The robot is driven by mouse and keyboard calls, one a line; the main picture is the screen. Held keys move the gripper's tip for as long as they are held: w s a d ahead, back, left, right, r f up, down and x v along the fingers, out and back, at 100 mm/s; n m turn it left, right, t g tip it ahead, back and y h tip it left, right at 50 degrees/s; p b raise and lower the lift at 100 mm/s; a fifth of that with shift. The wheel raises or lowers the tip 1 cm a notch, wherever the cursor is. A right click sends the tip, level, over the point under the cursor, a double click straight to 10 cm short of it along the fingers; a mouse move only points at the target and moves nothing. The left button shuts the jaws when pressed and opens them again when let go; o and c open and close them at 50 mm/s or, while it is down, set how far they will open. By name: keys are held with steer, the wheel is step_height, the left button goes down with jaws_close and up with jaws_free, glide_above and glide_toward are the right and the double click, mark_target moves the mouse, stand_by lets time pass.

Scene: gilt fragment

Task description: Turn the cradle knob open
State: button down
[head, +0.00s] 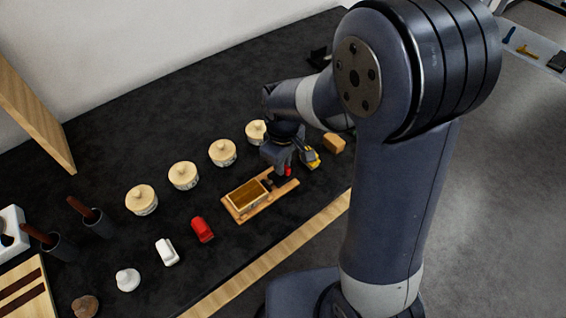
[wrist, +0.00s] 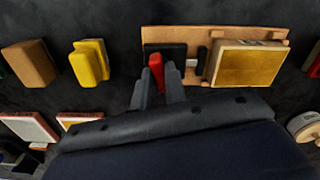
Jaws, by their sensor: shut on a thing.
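The cradle (head: 236,213) is a light wooden board on the dark table, holding a box-like piece with a brown-gold top (head: 248,194). In the wrist view the cradle (wrist: 215,35) lies at the top, with the gold-topped piece (wrist: 247,66) on its right. The red cradle knob (wrist: 156,66) stands by a dark block at the board's left end; a bit of red also shows in the head view (head: 288,171). My gripper (wrist: 159,82) is shut on the knob, its fingers on either side of it. My gripper (head: 284,172) partly hides that end in the head view.
A yellow block (wrist: 90,62) and a tan block (wrist: 30,64) lie beside the cradle. Several lidded pots (head: 183,176) stand in a row behind it. A red object (head: 202,229) and a white one (head: 167,252) lie to its left.

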steer(key=shift+m, duration=1.5)
steer(key=c, duration=1.4)
jaws_free()
steer(key=shift+c, duration=0.2)
steer(key=shift+r, duration=0.1)
step_height(320, 180, up, 11)
steer(key=shift+f, duration=0.2)
